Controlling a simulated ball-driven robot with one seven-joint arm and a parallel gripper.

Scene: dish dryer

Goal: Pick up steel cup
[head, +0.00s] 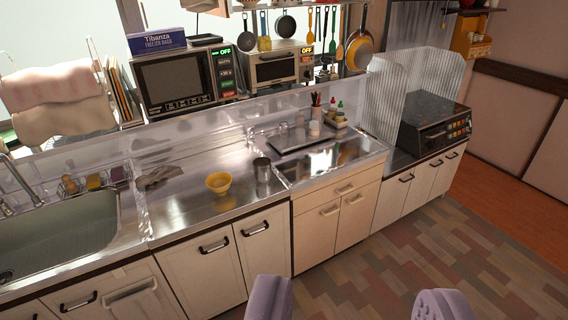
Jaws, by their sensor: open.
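The steel cup (263,170) stands upright on the steel counter (195,216), right of a yellow bowl (219,183) and close to it. My gripper (355,306) shows at the bottom edge of the head view, with its two pale purple fingers wide apart. It is open and nothing shows between the fingers. It is in front of the cabinets, over the floor in the picture, apart from the cup and to its lower right.
A sink (55,240) is at the left. A grey cloth (160,176) lies behind the bowl. A dark tray (295,138) with bottles near it is behind the cup to the right. A microwave (177,82) and toaster oven (273,68) stand at the back. The floor (400,250) in front is clear.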

